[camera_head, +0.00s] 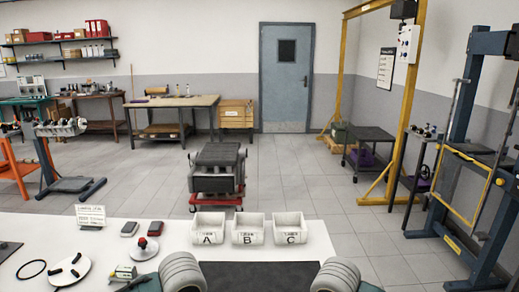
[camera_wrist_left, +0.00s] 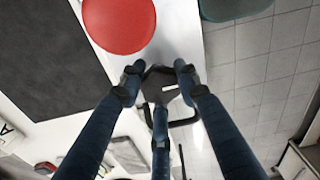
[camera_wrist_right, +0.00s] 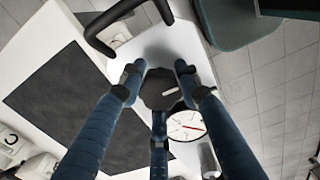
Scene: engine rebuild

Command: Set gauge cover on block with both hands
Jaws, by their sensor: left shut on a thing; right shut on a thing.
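My left gripper (camera_wrist_left: 158,82) is shut on a dark faceted piece with a pale mark (camera_wrist_left: 160,90), seen between its blue fingers in the left wrist view. A curved black handle (camera_wrist_left: 186,122) shows just below it. My right gripper (camera_wrist_right: 160,88) is shut on a similar dark piece (camera_wrist_right: 158,92) in the right wrist view. A round white gauge dial with a red needle (camera_wrist_right: 187,125) shows beside its fingers. I cannot tell which part is the gauge cover, or whether both pieces belong to it. The block is not clearly identifiable.
The white bench (camera_head: 180,235) holds a dark mat (camera_head: 260,275) and bins A (camera_head: 208,228), B (camera_head: 248,229) and C (camera_head: 290,229). A red disc (camera_wrist_left: 118,22) is near my left gripper.

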